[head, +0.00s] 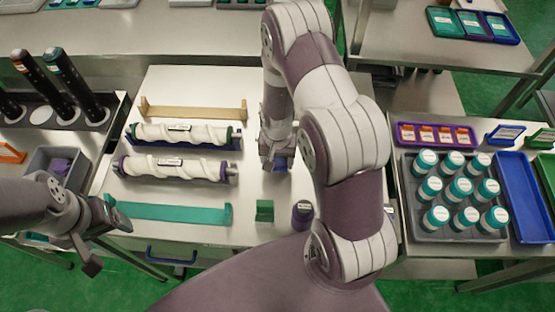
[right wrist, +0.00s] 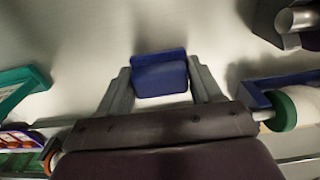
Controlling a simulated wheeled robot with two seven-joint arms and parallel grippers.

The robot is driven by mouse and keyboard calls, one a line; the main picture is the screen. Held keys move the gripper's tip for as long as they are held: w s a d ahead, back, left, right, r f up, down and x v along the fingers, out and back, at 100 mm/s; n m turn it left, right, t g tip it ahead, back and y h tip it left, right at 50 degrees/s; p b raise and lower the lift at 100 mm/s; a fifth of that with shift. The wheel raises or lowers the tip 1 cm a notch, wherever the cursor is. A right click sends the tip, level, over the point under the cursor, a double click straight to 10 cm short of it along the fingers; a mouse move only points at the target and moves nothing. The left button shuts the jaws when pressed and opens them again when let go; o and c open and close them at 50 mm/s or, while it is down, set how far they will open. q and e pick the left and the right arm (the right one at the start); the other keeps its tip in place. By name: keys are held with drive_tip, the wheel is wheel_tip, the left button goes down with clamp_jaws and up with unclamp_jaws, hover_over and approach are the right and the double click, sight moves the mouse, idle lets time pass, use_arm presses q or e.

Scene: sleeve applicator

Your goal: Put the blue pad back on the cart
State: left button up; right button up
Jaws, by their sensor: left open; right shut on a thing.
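The blue pad (right wrist: 160,76) sits between the two fingers of my right gripper (right wrist: 162,88), which is shut on it. In the head view my right gripper (head: 276,160) points down over the right part of the steel-topped cart (head: 190,90), and a small piece of the pad (head: 282,166) shows below it. The wrist view has bare metal surface beyond the pad; I cannot tell whether the pad touches it. My left gripper (head: 98,238) is open and empty at the cart's front left corner, near the end of a teal bracket.
Two white spiral rollers (head: 180,133) in cradles, a tan bracket (head: 193,112) and the teal bracket (head: 167,212) lie on the cart. A green block (head: 265,211) and a purple cylinder (head: 302,214) stand near its front edge. A tray of teal-capped jars (head: 458,236) stands right.

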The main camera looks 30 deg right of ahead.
drive_tip(key=shift+f, duration=0.6)
drive_tip(key=shift+w+d+f, duration=0.1)
drive_tip(key=shift+w+f, duration=0.05)
drive_tip(key=shift+f, duration=0.15)
drive_tip(key=o, duration=1)
drive_tip(key=shift+f, duration=0.1)
